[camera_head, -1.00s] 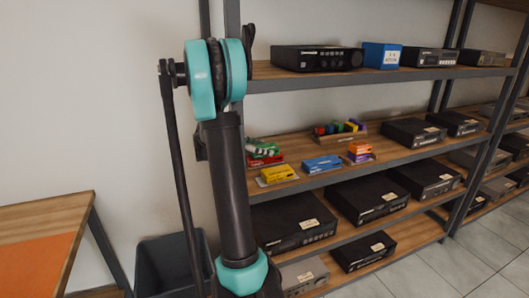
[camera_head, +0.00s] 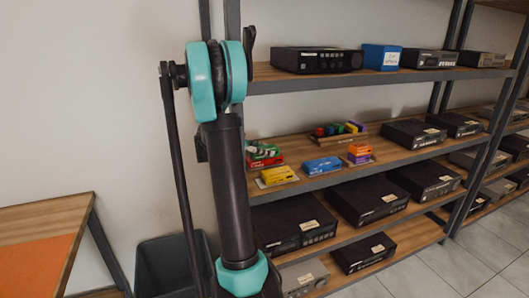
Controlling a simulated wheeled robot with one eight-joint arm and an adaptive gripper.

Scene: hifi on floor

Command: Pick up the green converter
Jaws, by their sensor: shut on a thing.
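A small green box with white on it (camera_head: 262,149) lies on top of red ones at the left end of the middle shelf, next to the upright post. Another small green block (camera_head: 330,129) stands in a row of coloured blocks farther back on that shelf. I cannot tell which of these is the green converter. My arm with its teal joints stands in front of the shelf's left side and runs down out of the picture. My gripper does not show, nor does anything it holds.
Yellow (camera_head: 278,174), blue (camera_head: 322,165) and orange (camera_head: 360,150) boxes sit along the middle shelf's front. Black hi-fi units (camera_head: 316,59) fill other shelf places. A dark bin (camera_head: 165,262) and a wooden table (camera_head: 75,205) stand at the left.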

